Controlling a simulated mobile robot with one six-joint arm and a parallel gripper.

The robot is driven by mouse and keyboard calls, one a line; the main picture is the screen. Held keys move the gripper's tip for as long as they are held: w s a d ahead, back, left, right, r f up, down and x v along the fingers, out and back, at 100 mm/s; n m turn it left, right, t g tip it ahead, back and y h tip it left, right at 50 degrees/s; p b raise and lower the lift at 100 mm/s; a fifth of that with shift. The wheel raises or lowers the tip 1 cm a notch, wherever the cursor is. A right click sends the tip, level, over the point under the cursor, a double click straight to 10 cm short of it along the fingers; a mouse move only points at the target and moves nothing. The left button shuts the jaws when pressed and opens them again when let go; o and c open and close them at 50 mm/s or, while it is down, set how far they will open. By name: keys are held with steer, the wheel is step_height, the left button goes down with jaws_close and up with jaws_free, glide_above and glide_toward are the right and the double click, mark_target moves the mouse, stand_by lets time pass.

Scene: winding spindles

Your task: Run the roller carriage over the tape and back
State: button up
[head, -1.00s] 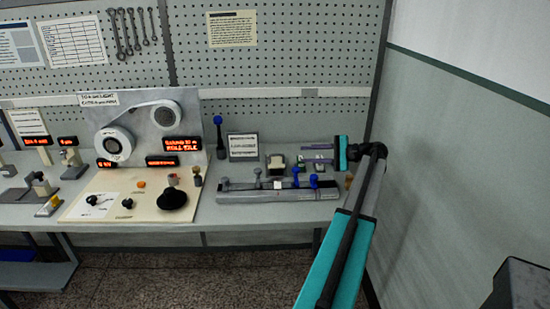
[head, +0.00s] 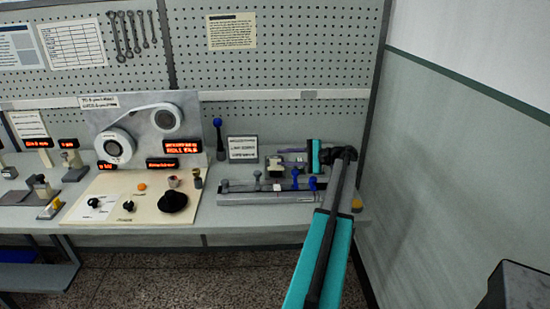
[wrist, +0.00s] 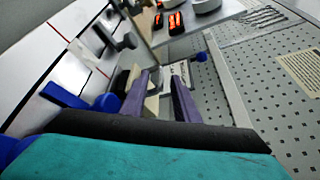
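A long grey rail fixture (head: 240,199) lies along the bench front, with several blue-knobbed posts on it and a small white tag (head: 277,187). I cannot tell for certain which part is the roller carriage or where the tape lies. My gripper (head: 284,156) reaches in from the right above the bench, behind the rail. Its two purple fingers, also in the wrist view (wrist: 163,88), are apart. A cream block with a dark part (head: 275,170) is just by the fingertips. Cream surfaces show between and beyond the fingers in the wrist view; contact is not clear.
A winder panel with two white reels (head: 116,145) and red displays stands left. A tall blue-knobbed post (head: 218,135) and a small sign (head: 242,148) stand behind the rail. The pegboard (head: 290,60) backs the bench; a wall (head: 455,170) is close on the right.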

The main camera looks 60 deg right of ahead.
mark_target(278, 158)
steer(key=shift+p+x, duration=0.35)
steer(key=shift+x, duration=1.65)
jaws_close()
